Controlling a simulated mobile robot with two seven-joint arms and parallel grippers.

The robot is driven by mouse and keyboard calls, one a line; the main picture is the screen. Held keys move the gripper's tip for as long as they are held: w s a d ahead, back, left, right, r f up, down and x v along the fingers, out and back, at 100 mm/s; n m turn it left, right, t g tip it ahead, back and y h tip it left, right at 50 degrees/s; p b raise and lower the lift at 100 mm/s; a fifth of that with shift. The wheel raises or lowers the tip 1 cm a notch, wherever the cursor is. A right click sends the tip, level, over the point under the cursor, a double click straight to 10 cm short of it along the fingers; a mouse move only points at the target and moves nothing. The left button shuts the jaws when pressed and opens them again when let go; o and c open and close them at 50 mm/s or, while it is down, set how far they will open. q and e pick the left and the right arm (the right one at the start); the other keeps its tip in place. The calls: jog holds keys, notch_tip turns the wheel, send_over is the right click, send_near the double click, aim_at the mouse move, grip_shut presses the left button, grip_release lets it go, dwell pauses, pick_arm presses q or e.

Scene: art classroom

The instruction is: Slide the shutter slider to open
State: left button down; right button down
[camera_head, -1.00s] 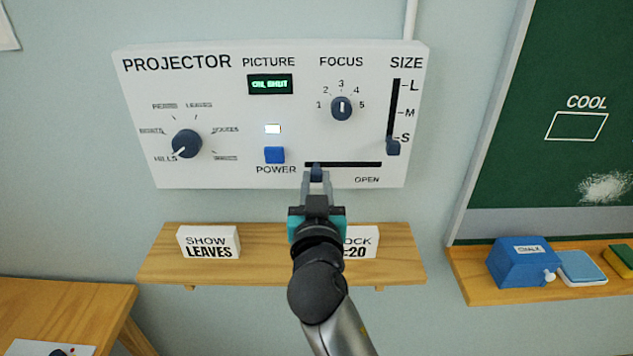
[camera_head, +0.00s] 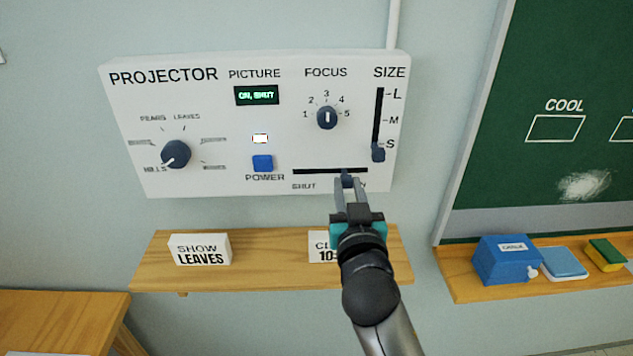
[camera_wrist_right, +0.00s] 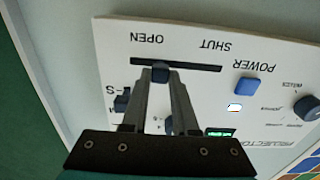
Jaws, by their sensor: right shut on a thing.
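The white projector panel (camera_head: 215,185) is on the wall. Its shutter slider is a dark knob (camera_head: 347,176) in a horizontal black slot (camera_head: 312,171), with SHUT at the left end and OPEN at the right. The knob stands right of the slot's middle, short of the OPEN end. My right gripper (camera_head: 348,184) is shut on the knob. In the right wrist view, upside down, the fingers hold the knob (camera_wrist_right: 160,72) nearer the OPEN word. My left gripper is not in view.
Above and around are the SIZE slider (camera_head: 378,152), FOCUS knob (camera_head: 327,118), blue POWER button (camera_head: 262,163) and PICTURE dial (camera_head: 176,154). A chalkboard (camera_head: 580,80) stands right.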

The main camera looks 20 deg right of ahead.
aim_at(366, 188)
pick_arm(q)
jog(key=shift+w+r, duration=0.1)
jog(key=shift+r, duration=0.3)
pick_arm(e)
jog(key=d, duration=0.2)
jog(key=shift+s+d, duration=0.35)
jog(key=c, duration=0.7)
grip_release()
jog(key=shift+d, duration=0.15)
